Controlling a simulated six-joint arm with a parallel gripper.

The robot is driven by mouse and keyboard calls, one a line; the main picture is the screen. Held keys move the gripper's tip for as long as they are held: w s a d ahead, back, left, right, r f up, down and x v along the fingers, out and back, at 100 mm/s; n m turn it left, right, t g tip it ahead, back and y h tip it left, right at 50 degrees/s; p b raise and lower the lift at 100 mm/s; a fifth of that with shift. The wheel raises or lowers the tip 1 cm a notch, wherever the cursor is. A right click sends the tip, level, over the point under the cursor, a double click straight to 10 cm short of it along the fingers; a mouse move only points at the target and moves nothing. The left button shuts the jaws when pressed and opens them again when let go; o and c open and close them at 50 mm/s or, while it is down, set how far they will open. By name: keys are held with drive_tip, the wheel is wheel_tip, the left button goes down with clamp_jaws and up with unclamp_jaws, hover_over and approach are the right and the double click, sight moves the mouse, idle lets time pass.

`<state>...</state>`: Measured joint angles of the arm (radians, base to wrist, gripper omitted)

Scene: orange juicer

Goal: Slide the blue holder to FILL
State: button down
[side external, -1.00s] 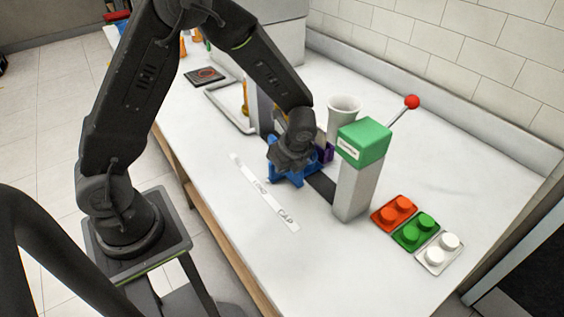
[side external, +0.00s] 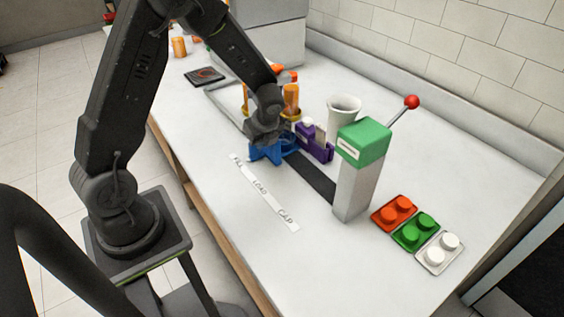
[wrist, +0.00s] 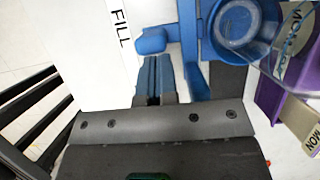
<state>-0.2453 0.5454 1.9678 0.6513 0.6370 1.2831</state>
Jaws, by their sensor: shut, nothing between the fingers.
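The blue holder (side external: 260,154) sits on the dark track (side external: 312,180), level with the FILL end of the white label strip (side external: 262,190). In the wrist view, the holder (wrist: 194,78) lies ahead of and beside my fingers, with the FILL word (wrist: 122,28) to their left. My gripper (side external: 262,138) hides part of the holder in the side view.
A grey post with a green top (side external: 364,142) and a red-knobbed lever (side external: 411,102) stands right. A white cup (side external: 343,110) is behind.

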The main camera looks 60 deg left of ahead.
drive_tip(key=shift+a, duration=1.05)
drive_tip(key=shift+d, duration=0.35)
drive_tip(key=d+f+v, duration=0.1)
drive_tip(key=d+v, duration=0.2)
drive_tip(key=v, duration=1.9)
drive_tip(key=s+d+r+n+t+h, duration=0.2)
drive_tip(key=s+d+n, duration=0.1)
drive_tip(key=s+n, duration=0.5)
drive_tip(key=s+d+r+n+t+h, duration=0.1)
drive_tip(key=s+d+n+t+h, duration=0.1)
drive_tip(key=s+n, duration=0.7)
drive_tip(key=shift+d+r+n+t, duration=0.4)
drive_tip(key=shift+d+n+t, duration=0.1)
drive_tip(key=shift+d+t, duration=0.4)
